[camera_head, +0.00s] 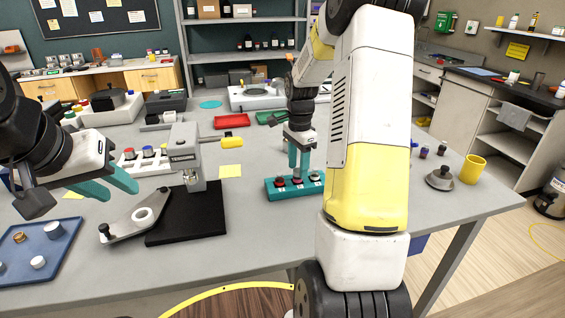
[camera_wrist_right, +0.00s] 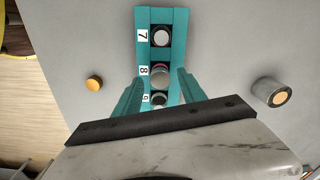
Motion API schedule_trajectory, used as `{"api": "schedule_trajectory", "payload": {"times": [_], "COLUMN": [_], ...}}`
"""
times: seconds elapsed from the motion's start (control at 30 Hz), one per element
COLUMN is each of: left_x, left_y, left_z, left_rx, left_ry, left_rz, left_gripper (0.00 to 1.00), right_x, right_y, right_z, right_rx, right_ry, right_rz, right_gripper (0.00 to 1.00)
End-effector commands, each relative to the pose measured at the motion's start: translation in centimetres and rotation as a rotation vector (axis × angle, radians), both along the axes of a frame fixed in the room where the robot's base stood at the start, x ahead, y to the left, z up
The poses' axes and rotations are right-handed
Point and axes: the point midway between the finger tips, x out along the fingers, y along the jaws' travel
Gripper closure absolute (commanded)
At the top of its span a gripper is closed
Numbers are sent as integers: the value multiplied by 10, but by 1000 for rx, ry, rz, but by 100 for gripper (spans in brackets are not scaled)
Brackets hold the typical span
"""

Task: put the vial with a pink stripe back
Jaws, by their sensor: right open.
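A teal rack (camera_head: 274,195) stands on the grey table, and it also shows in the right wrist view (camera_wrist_right: 177,32) with slots labelled 7, 8 and seemingly 9. Each slot holds a round-topped vial. The vial at slot 8 (camera_wrist_right: 160,75) shows a pink edge around its top. The vial at slot 7 (camera_wrist_right: 161,37) has a pale top; the one at slot 9 (camera_wrist_right: 158,99) is partly hidden. My right gripper (camera_head: 299,165) is open over the rack, its fingers either side of the slot 8 vial. My left gripper (camera_head: 122,188) is open and empty at the left.
A grey press-like device (camera_head: 186,160) on a black base stands left of the rack. A blue tray (camera_head: 60,232) with small parts lies at the left front. A yellow cup (camera_head: 473,168) and a grey lidded item (camera_head: 440,178) stand at the right. Red (camera_head: 231,122) and green trays lie behind.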

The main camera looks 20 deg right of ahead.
Motion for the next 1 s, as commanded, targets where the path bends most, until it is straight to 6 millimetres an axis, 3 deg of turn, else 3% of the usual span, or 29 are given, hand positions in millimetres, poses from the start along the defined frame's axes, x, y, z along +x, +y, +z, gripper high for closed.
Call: {"api": "schedule_trajectory", "payload": {"times": [0.3, 0.67, 0.77, 1.0], "left_x": [0, 0, 0, 0], "left_y": [0, 0, 0, 0], "left_z": [0, 0, 0, 0], "left_rx": [0, 0, 0, 0], "left_ry": [0, 0, 0, 0], "left_rz": [0, 0, 0, 0], "left_gripper": [64, 64, 64, 64], "right_x": [1, -7, -26, -109], "right_y": [0, 6, 20, 72], "right_z": [70, 112, 133, 182], "right_rx": [-1, 3, 6, -27], "right_ry": [-6, -23, -75, -285], "right_rz": [0, 47, 170, 671], "right_gripper": [52, 52, 52, 52]}}
